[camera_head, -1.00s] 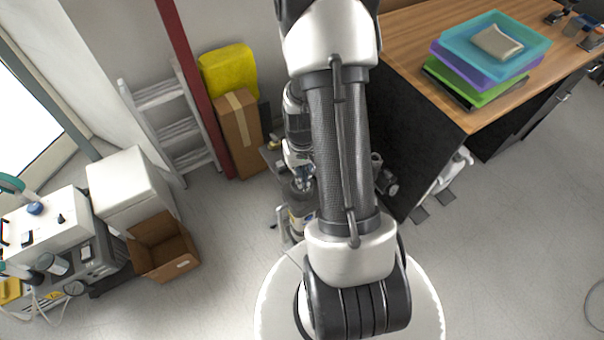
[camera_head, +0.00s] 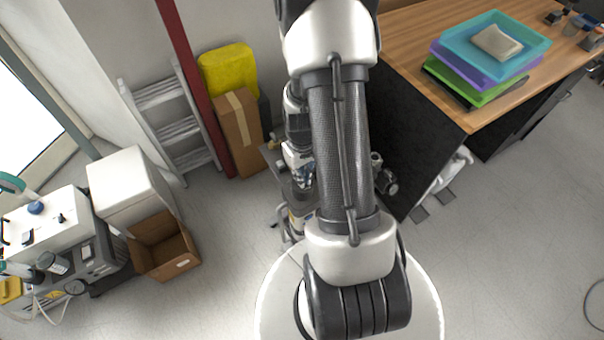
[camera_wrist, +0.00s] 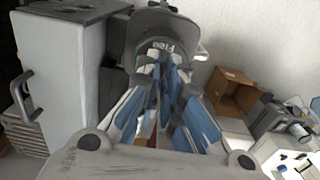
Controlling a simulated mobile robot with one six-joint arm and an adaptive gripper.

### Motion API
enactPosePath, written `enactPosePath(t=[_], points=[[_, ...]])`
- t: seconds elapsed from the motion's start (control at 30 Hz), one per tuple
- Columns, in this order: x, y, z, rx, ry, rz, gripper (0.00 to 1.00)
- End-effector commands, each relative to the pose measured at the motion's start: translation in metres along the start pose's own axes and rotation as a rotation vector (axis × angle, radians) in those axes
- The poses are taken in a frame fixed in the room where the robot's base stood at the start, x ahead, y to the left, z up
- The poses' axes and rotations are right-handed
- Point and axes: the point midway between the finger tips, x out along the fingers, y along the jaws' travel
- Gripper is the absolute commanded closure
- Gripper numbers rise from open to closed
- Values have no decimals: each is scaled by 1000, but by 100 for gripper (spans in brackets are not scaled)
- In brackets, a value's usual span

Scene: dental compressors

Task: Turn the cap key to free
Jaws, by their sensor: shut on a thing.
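In the wrist view, my gripper (camera_wrist: 165,72) has its blue-padded fingers closed together at a dark grey rounded cap (camera_wrist: 160,22). Pale lettering shows on the cap just beyond the fingertips, too small to read surely. The fingers are shut on a part that they mostly hide, which I take to be the cap key. In the head view, my gripper (camera_head: 304,176) points down over the compressor unit (camera_head: 298,220), left of my forearm. My arm hides much of the unit there, and the key cannot be made out.
A tall grey cabinet-like body (camera_wrist: 62,75) stands close left of my fingers in the wrist view. In the head view, a cardboard box (camera_head: 240,130), a ladder (camera_head: 170,120) and a wooden-topped desk (camera_head: 425,45) stand around. An open carton (camera_head: 165,248) sits on the floor at left.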

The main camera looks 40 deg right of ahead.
Motion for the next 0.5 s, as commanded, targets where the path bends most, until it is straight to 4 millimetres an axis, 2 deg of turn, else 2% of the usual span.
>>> enactPosePath(t=[0.47,0.5], points=[[0,0,0,-1,0,0,100],[0,0,0,-1,0,0,91]])
